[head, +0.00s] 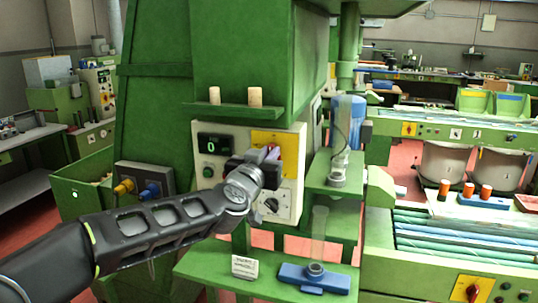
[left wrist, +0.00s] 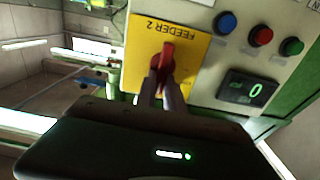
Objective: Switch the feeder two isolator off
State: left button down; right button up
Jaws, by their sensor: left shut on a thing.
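The feeder two isolator is a red handle (left wrist: 166,56) on a yellow plate (left wrist: 190,50) marked "FEEDER 2". In the left wrist view the handle stands nearly upright in the picture. My left gripper (left wrist: 165,78) is shut on the handle, one finger on each side. In the head view the yellow plate (head: 275,139) is at the upper right of the pale control panel (head: 290,197). There my left gripper (head: 266,158) covers the plate's lower part and hides most of the handle. My right gripper is not in view.
A display (head: 213,145) reading 0 is left of the plate, and a black rotary knob (head: 270,205) is below it. Two corks (head: 255,96) stand on the green shelf above. A clear tube (head: 319,235) in a blue base stands below. Another yellow-plated red switch (head: 472,290) is at lower right.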

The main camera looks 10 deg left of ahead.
pick_arm(q)
jog(key=shift+a+n, duration=0.1)
jog(key=shift+n, duration=0.3)
jog(key=shift+w+a+f+n+b, duration=0.1)
jog(key=shift+a+f+n+b, duration=0.2)
jog(key=shift+n+b, duration=1.85)
jog(key=shift+s+a+f+n+b, duration=0.1)
jog(key=shift+a+f+n+b, duration=0.4)
jog(key=shift+n, duration=3.1)
jog(key=shift+w+f+n+b, duration=0.1)
jog(key=shift+f+n+b, duration=0.1)
jog(key=shift+n+b, duration=2)
jog(key=shift+n+p, duration=0.65)
jog(key=shift+n, duration=0.1)
jog(key=c, duration=1.4)
grip_release()
jog(key=shift+c, duration=0.2)
